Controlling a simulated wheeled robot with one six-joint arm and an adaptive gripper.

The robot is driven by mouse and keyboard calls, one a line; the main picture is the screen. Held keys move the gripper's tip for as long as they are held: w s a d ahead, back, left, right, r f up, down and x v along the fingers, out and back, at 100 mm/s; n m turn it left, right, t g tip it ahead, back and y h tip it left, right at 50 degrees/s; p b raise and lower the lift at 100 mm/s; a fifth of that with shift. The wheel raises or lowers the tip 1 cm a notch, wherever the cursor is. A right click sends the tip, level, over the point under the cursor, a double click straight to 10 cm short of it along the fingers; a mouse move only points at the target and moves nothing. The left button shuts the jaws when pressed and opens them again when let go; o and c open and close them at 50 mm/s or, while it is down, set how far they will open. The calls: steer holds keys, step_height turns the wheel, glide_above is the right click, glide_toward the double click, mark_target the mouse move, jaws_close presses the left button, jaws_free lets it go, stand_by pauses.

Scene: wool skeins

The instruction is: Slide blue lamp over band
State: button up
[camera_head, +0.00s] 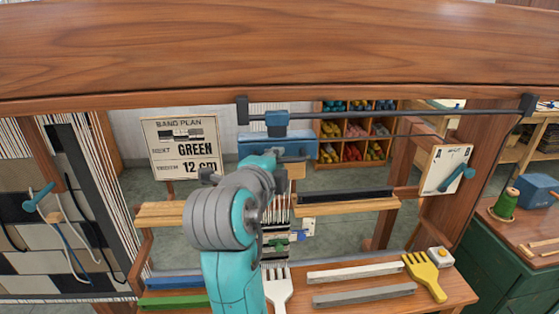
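The blue lamp (278,133) hangs from a dark horizontal rail (410,113) under the wooden top beam, near the rail's left end.
A sign (184,148) reads "BAND PLAN", "GREEN", "12 cm". Wooden bars (348,207) flank the threads. A yellow comb (425,276), a white comb (278,287) and flat bars (364,295) lie on the bench. The rail right of the lamp looks clear.

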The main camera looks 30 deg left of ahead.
steer(key=shift+d+r, duration=0.1)
steer(key=v, duration=1.2)
stand_by(0.4)
